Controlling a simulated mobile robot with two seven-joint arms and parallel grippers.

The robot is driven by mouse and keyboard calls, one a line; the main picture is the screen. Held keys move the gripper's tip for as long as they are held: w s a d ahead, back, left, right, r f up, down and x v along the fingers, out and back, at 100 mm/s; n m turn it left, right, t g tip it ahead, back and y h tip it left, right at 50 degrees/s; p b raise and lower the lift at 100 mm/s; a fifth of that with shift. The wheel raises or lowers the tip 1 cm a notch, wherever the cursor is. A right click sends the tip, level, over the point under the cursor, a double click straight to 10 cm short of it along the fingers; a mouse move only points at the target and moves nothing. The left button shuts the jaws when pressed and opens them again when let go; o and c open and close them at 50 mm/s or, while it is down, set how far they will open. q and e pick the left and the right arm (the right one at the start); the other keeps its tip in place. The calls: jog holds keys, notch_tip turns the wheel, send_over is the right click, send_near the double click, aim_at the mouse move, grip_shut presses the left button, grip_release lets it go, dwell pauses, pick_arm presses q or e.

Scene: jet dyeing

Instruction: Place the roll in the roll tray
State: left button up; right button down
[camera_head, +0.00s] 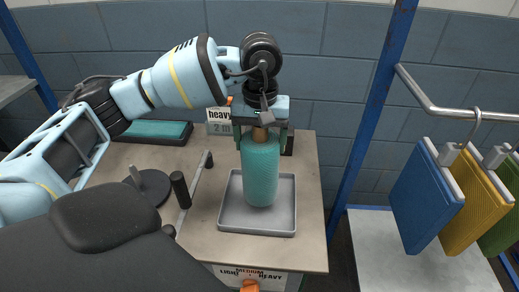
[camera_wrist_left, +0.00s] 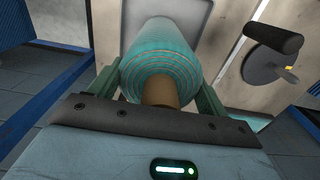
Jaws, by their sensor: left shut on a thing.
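The roll (camera_head: 261,170) is a teal upright cylinder with a brown core at its top. My left gripper (camera_head: 262,132) is shut on the upper end of the roll from above. The roll's lower end is over the grey roll tray (camera_head: 228,217), inside its rim in the head view; I cannot tell whether it touches the tray floor. In the left wrist view the roll (camera_wrist_left: 160,60) lies between the green fingers, and part of the tray (camera_wrist_left: 128,15) shows behind it. My right gripper is not in view.
The tray stands on a beige table (camera_head: 305,215). Left of it are a dark round disc with a handle (camera_head: 150,186) and a black cylinder (camera_head: 181,190). A green-topped box (camera_head: 155,131) is behind. Coloured fabric swatches (camera_head: 425,195) hang on a rail at right.

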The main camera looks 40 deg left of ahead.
pick_arm(q)
notch_tip(320, 180, down, 3)
jog(key=shift+r, duration=0.1)
dwell(0.3)
jog(key=shift+f, duration=0.3)
jog(key=o, duration=1.7)
jog(key=shift+s, duration=0.1)
jog(key=shift+c, duration=0.2)
jog(key=shift+r, duration=0.1)
jog(key=shift+r, duration=0.3)
notch_tip(320, 180, up, 12)
jog(key=shift+f, duration=0.2)
